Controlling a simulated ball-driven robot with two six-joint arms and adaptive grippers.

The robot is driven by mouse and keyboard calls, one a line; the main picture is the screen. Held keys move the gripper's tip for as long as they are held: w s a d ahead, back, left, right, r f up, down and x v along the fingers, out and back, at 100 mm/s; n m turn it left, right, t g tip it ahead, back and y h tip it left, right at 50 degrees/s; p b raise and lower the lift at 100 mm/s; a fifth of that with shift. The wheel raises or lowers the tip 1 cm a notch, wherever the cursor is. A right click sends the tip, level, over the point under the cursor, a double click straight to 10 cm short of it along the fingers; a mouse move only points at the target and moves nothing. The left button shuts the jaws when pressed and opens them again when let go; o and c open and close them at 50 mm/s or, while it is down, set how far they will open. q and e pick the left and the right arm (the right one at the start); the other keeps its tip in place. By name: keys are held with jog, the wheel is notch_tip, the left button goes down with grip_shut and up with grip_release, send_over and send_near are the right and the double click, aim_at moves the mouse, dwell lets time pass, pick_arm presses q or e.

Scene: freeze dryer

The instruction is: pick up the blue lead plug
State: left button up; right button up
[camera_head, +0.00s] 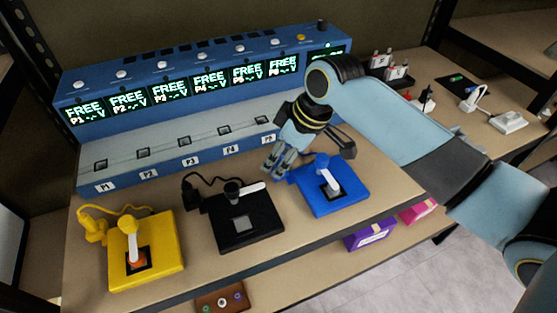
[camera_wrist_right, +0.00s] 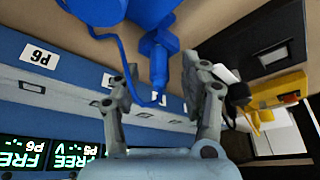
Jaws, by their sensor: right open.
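The blue lead plug (camera_wrist_right: 158,62) shows in the right wrist view, with a thin blue cord running from it toward the blue device (camera_wrist_right: 95,10) at the top. My right gripper (camera_wrist_right: 164,78) is open, with one finger on each side of the plug and visible gaps between. In the head view my right gripper (camera_head: 277,168) is just left of the blue device (camera_head: 350,192), in front of the socket panel. The plug itself is mostly hidden there behind the fingers. My left gripper is not in view.
A black device (camera_head: 244,231) and a yellow device (camera_head: 160,261) with its yellow plug (camera_head: 92,228) stand to the left on the bench. The blue charging station (camera_head: 190,85) with labelled sockets and FREE displays runs along the back. Bare bench lies in front of the sockets.

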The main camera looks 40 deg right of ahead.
jog(key=shift+w+f, duration=0.2)
jog(key=shift+f, duration=0.3)
jog(key=shift+c, duration=1.3)
grip_shut()
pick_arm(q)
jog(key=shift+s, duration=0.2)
pick_arm(e)
jog(key=shift+r, duration=0.15)
notch_tip(320, 180, up, 4)
jog(key=shift+r, duration=0.15)
pick_arm(q)
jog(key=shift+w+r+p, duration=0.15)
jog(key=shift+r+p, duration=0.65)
jog(key=shift+p, duration=0.05)
pick_arm(e)
jog(key=s+d+r, duration=0.6)
jog(key=s, duration=0.3)
jog(key=shift+s+d+r, duration=0.25)
jog(key=shift+s, duration=0.1)
